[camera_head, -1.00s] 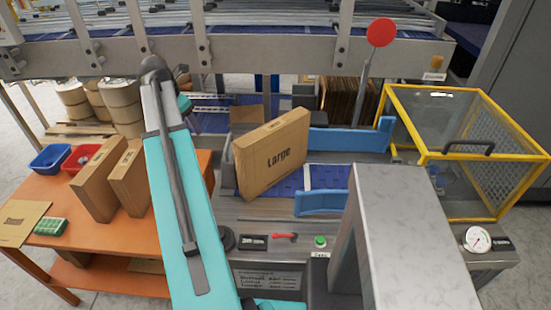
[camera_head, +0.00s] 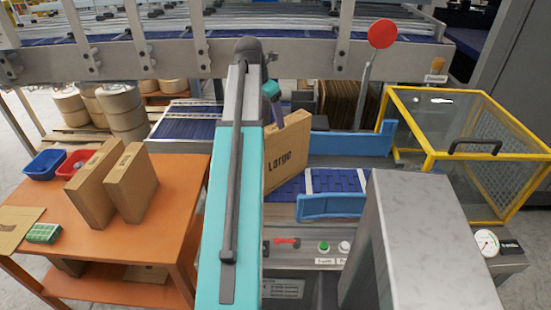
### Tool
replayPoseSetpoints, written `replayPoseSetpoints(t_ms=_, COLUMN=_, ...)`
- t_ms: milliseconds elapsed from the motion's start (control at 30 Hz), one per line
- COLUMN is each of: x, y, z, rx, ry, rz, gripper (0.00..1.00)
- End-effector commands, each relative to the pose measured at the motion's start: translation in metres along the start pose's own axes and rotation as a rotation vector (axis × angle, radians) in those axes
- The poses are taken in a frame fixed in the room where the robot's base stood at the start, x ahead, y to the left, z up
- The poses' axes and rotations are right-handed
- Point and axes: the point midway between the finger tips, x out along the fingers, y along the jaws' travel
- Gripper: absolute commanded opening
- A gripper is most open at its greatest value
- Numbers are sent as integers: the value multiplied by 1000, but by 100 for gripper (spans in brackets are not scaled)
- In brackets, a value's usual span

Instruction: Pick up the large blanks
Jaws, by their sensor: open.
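A brown carton blank marked "Large" (camera_head: 284,163) stands upright at the blue belt, its left part hidden behind my teal arm. Two thick brown blanks, a left one (camera_head: 92,190) and a right one (camera_head: 131,184), stand side by side on the orange table; their print is not readable. My gripper (camera_head: 288,118) shows only in part past the end of my arm, above and close to the "Large" blank. It is open; I cannot tell whether it touches that blank.
Several brown sheets (camera_head: 345,103) stand behind the blue guide (camera_head: 350,143). A yellow-framed guard (camera_head: 465,155) is at the right. Blue (camera_head: 45,164) and red (camera_head: 77,163) bins, a flat brown sheet (camera_head: 14,228) and a green box (camera_head: 43,233) lie on the orange table (camera_head: 170,215).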

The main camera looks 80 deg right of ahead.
Motion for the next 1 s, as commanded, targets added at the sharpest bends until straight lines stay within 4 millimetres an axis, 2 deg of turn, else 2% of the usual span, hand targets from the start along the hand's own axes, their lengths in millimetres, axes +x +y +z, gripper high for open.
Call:
replayPoseSetpoints(t_ms=200, x=1, y=1, z=-2, rx=-2, ry=0, rz=1, gripper=66)
replayPoseSetpoints(t_ms=367, x=9, y=1, z=-2, rx=-2, ry=1, rz=0, gripper=66)
replayPoseSetpoints(t_ms=1000, x=75, y=2, z=-2, rx=-3, ry=1, rz=1, gripper=66)
